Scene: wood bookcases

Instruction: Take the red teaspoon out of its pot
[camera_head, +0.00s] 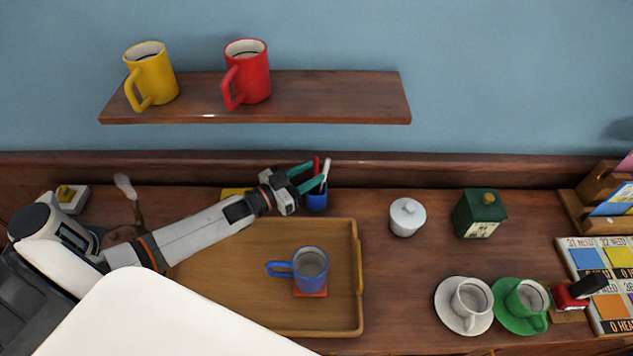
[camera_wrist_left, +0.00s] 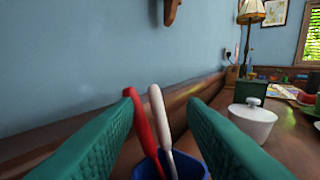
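The red teaspoon (camera_head: 316,166) stands upright in a small blue pot (camera_head: 317,201) at the back of the counter, beside a white spoon (camera_head: 326,168). My left gripper (camera_head: 312,174) is open at the upright handles, above the pot. In the left wrist view the red teaspoon (camera_wrist_left: 142,125) and the white spoon (camera_wrist_left: 160,118) rise between the two teal fingers. The red handle is close to the left finger; I cannot tell if they touch. The pot (camera_wrist_left: 190,167) shows low between the fingers. The spoons' lower ends are hidden in it. My right gripper is not in view.
A wooden tray (camera_head: 345,235) with a blue mug (camera_head: 311,268) lies in front of the pot. A lidded white bowl (camera_head: 407,217) and green box (camera_head: 480,213) stand to the right. A shelf (camera_head: 330,95) with yellow and red mugs hangs above.

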